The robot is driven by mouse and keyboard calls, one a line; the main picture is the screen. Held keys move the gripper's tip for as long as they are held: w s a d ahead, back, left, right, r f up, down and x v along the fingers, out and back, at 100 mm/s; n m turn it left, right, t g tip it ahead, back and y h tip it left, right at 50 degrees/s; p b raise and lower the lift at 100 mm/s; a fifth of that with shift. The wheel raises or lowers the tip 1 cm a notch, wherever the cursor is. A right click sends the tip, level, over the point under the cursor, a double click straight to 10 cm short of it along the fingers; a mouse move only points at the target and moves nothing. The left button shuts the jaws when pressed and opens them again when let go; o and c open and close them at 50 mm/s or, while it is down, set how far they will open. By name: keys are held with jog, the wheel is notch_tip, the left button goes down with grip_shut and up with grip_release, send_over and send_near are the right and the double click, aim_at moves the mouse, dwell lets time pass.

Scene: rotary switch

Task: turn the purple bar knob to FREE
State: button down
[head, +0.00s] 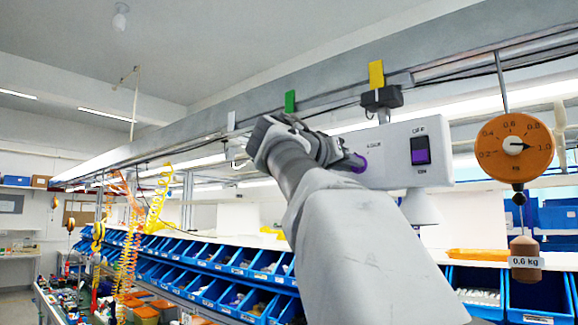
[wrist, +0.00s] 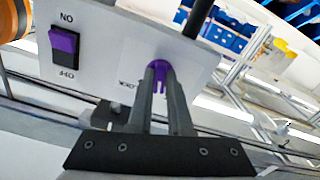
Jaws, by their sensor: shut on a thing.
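The purple bar knob (head: 359,163) sits on the lower left part of a white switch box (head: 391,173). In the wrist view the knob (wrist: 157,66) shows between and just beyond my fingertips. My gripper (head: 350,161) is shut on it, and the fingers (wrist: 160,82) hide part of the bar. A small label, partly hidden and seemingly LOCK, is printed beside the knob. I cannot read a FREE mark in either view. The bar's exact angle is hard to tell behind the fingers.
A purple rocker switch (head: 420,150) marked OFF and ON is on the same box, right of the knob. An orange dial scale (head: 514,160) with a 0.6 kg weight (head: 525,252) hangs further right. Blue bins (head: 205,262) line shelves below. An overhead rail (head: 250,105) runs above.

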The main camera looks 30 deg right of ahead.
jog(key=n+p, duration=0.1)
jog(key=n, duration=0.4)
jog(key=shift+s+r+n, duration=0.1)
jog(key=shift+n, duration=0.3)
dwell(0.4)
jog(key=c, duration=0.8)
grip_release()
jog(key=shift+c, duration=0.2)
jog(key=shift+a, duration=0.1)
jog(key=b+v, duration=0.3)
jog(key=v, duration=1.4)
jog(key=shift+s, duration=0.1)
